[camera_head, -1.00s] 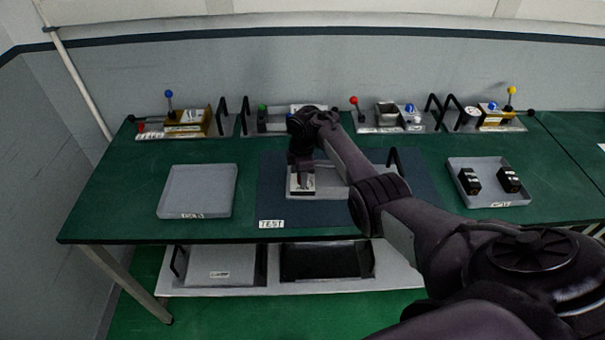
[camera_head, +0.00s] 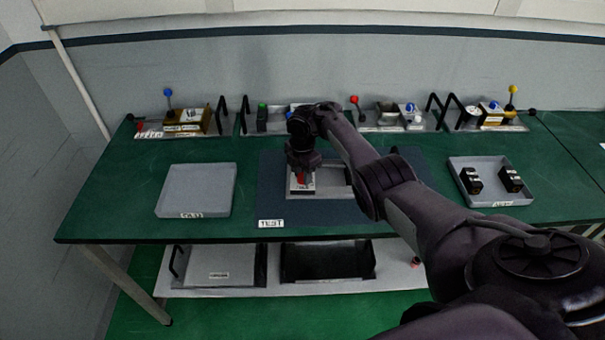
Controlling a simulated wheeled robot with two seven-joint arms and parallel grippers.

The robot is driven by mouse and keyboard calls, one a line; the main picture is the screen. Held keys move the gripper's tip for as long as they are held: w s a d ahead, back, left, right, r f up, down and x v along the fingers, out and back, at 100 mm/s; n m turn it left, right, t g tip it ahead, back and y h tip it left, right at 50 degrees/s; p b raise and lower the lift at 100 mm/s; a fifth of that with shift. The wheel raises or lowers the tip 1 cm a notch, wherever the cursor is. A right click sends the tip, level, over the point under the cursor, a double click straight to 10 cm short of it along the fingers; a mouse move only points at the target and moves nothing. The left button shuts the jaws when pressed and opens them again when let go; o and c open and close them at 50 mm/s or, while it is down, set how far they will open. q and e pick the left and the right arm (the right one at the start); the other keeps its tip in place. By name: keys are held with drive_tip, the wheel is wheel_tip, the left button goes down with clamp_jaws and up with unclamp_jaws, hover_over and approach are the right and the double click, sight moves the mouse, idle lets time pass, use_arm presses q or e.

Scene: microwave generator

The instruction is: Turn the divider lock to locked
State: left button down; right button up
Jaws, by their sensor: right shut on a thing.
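A grey unit with a white labelled block (camera_head: 302,189) at its left end lies on the dark blue TEST mat (camera_head: 268,196). A small red part (camera_head: 301,178), perhaps the divider lock, shows on top of the block. My right gripper (camera_head: 302,170) points down over the block and is shut on the red part. The fingers are small and dark here, and the gripper and arm hide much of the unit. Whether the lock is turned cannot be read. My left gripper is out of view.
An empty grey tray (camera_head: 197,190) lies left of the mat. A grey tray (camera_head: 502,194) at right holds two black blocks (camera_head: 511,179). Several fixtures with coloured knobs line the back edge, including a red-knobbed lever (camera_head: 355,100).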

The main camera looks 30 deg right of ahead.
sight(302, 176)
drive_tip(key=o, duration=1)
wheel_tip(302, 176, up, 8)
drive_tip(key=shift+f+p, duration=0.1)
drive_tip(key=shift+p, duration=0.45)
